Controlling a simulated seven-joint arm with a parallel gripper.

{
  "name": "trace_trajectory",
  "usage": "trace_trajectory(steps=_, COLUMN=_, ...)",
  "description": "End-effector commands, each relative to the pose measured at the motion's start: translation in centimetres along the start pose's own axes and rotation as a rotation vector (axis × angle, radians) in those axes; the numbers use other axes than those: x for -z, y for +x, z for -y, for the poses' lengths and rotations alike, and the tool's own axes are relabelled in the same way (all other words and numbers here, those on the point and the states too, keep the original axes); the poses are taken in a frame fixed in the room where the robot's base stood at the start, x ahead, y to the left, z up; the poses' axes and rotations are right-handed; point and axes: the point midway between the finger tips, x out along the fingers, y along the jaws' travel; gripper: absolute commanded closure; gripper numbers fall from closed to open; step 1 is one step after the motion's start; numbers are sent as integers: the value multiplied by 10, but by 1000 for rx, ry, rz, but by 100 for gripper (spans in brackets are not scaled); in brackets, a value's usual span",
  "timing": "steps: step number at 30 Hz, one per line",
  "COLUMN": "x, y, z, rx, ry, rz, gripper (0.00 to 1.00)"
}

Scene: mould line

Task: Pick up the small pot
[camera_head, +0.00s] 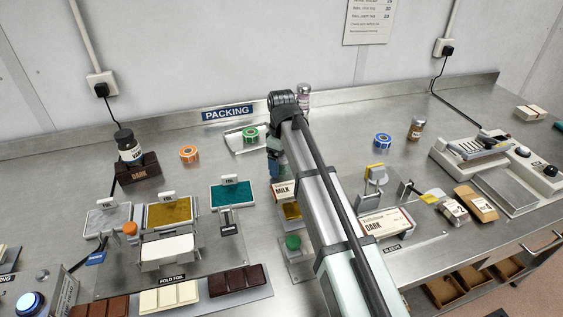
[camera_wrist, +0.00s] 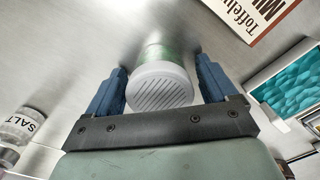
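A small pot with a ridged pale grey lid (camera_wrist: 161,88) and a greenish body stands between the two blue fingers of my gripper (camera_wrist: 161,68) in the wrist view. The fingers are spread, one on each side of the lid. They look apart from it, though the gap is narrow. In the head view my gripper (camera_head: 274,158) is low over the bench behind the arm, near the Milk carton. The pot cannot be clearly made out there.
A Milk carton (camera_wrist: 262,18) and a teal foil tray (camera_wrist: 292,90) lie right of the pot; a salt jar (camera_wrist: 20,127) is at left. Tape rolls stand behind, including a green one (camera_head: 251,135). A Dark carton (camera_head: 385,224) lies right of my arm.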

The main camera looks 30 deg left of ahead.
Motion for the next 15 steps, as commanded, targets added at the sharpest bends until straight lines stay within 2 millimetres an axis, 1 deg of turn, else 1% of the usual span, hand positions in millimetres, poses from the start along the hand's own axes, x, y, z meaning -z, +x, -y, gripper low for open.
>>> trace_trajectory(steps=1, x=0, y=0, z=0, rx=0, ry=0, rz=0, gripper=20)
trace_trajectory(steps=2, x=0, y=0, z=0, rx=0, ry=0, rz=0, gripper=22)
trace_trajectory(steps=15, x=0, y=0, z=0, rx=0, ry=0, rz=0, gripper=65)
